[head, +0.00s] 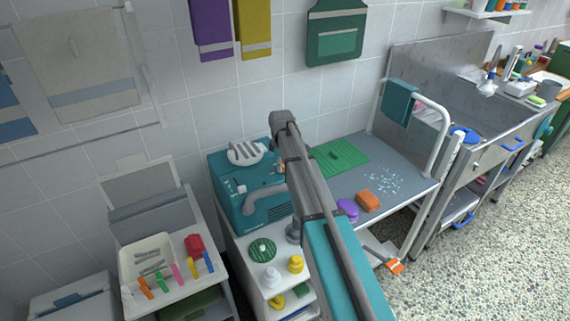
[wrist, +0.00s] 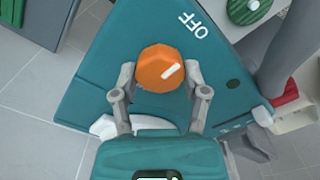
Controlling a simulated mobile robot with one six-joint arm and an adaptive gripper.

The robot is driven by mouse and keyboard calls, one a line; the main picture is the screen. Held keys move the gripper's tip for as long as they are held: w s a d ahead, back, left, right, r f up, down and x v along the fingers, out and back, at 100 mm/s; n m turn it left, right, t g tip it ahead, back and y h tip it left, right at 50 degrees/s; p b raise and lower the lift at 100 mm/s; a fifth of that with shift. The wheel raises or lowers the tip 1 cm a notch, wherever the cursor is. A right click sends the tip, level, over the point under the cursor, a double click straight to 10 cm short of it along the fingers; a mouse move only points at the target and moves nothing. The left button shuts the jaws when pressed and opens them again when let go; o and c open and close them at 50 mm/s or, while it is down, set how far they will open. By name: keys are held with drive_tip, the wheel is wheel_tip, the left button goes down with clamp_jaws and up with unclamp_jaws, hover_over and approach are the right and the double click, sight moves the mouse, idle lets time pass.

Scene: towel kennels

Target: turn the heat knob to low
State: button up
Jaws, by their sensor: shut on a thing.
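The heat knob (wrist: 157,66) is orange and faceted, with a white pointer mark, on the teal dryer box (wrist: 105,85). No low label is visible; my gripper covers the lower part of the box. The dryer box (head: 228,172) also shows in the head view, where my arm hides the gripper and the knob cannot be made out clearly.
A thick grey hose (head: 262,199) comes off the dryer. A green disc (head: 262,250) and yellow and white bottles stand on the shelf unit in front. To the right, a grey table holds a green mat (head: 340,154) and an orange block (head: 368,200).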

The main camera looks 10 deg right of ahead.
drive_tip(key=shift+w+d, duration=0.15)
drive_tip(key=shift+d, duration=0.2)
drive_tip(key=shift+a, duration=0.15)
drive_tip(key=shift+w, duration=0.1)
drive_tip(key=shift+a+m, duration=0.1)
drive_tip(key=shift+m, duration=1)
drive_tip(key=m, duration=1.1)
drive_tip(key=shift+m, duration=2.3)
